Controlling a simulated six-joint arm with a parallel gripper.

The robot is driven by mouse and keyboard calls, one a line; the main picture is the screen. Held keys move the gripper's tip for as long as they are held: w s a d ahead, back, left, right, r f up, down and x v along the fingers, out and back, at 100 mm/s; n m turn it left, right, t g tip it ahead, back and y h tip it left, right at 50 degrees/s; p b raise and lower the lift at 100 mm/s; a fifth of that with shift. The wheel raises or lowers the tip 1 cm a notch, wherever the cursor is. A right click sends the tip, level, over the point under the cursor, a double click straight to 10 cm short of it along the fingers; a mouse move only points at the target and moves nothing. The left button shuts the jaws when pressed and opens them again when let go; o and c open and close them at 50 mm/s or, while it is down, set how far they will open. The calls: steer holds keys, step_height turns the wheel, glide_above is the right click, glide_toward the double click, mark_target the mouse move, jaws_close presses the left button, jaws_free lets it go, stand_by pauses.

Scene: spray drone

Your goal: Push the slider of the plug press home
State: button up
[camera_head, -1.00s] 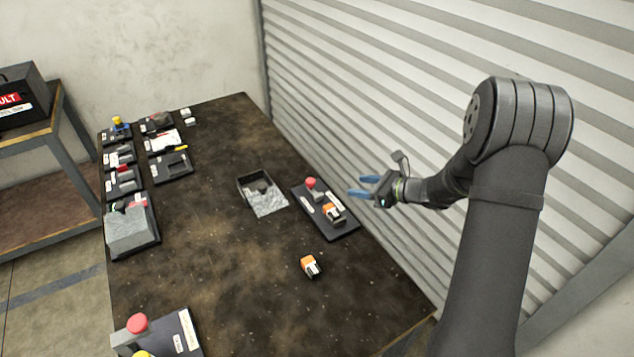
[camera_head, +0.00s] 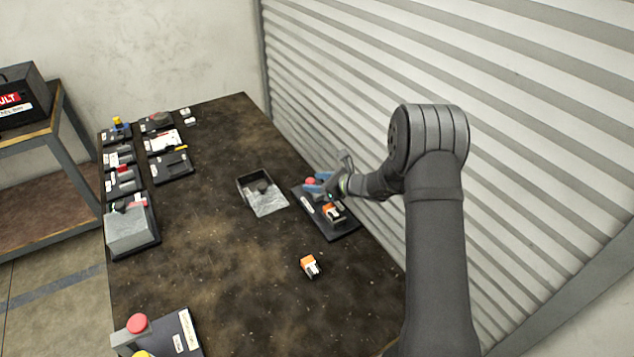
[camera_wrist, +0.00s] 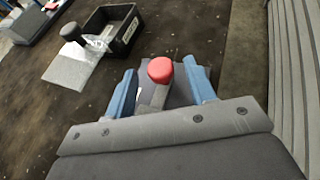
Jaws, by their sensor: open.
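The plug press is a dark flat board (camera_head: 349,230) on the table's right side, near the shutter wall. In the wrist view the red knob (camera_wrist: 160,70) stands between the two open fingers, with a gap on each side. My gripper partly hides the board's far end. I cannot tell how far the slider sits from the plug part.
A dark open tray (camera_head: 245,196) with a silvery sheet stands just left of the press. Several other fixtures line the table's left side. The shutter wall (camera_head: 420,60) is close on the right.

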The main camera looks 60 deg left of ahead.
steer(key=shift+c, duration=0.4)
jaws_close()
steer(key=shift+d, duration=2.7)
steer(key=shift+o, duration=0.4)
jaws_free()
steer(key=v, duration=1.7)
steer(key=shift+d, duration=0.25)
steer(key=shift+a, duration=0.1)
